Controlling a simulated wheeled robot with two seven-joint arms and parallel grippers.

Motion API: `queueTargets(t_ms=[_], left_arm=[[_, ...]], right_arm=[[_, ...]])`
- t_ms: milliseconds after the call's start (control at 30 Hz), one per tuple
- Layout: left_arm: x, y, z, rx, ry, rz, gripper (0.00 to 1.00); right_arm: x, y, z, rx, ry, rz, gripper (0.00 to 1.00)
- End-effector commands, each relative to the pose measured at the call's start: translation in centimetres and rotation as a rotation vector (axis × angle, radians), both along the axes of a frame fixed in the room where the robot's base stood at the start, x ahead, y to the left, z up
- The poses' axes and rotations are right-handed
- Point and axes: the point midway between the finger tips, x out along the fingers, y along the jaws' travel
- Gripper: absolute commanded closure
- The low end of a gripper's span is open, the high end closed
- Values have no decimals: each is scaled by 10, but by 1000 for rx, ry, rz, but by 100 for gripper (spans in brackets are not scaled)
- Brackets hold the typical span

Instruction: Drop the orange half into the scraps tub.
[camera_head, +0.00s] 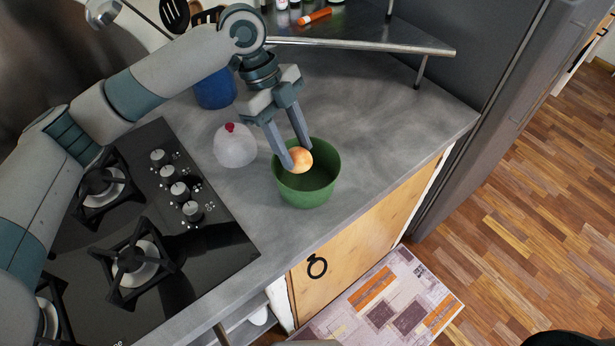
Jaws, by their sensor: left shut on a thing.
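The orange half (300,157) is a small round orange piece between the fingertips of my left gripper (297,158). The gripper is shut on it and points down. The green tub (308,193), which looks like the scraps tub, stands upright on the grey counter. The orange half is over the left and back part of the tub's opening, at about rim height in the picture; I cannot tell exactly how far above or inside the rim it is. The tub's visible inside is plain green. My right gripper is not in view.
A whitish domed thing with a red knob (234,147) stands just left of the tub. A blue container (214,90) with utensils is behind it. A gas hob (150,235) fills the left. A metal shelf (360,45) is at the back. The counter (400,115) right of the tub is clear.

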Motion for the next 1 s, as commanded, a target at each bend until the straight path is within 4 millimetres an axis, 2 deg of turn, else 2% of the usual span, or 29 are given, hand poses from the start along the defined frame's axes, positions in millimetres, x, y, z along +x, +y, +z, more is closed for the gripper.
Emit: queueTargets(t_ms=[167,200,267,733,867,1000], left_arm=[[0,0,1,0,0,0,84],[0,0,1,0,0,0,54],[0,0,1,0,0,0,40],[2,2,5,0,-1,0,40],[5,5,14,0,-2,2,40],[9,11,33,-1,-3,2,40]], right_arm=[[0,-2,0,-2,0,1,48],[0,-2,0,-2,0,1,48],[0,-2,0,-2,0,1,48],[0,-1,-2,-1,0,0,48],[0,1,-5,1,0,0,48],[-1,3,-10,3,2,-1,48]])
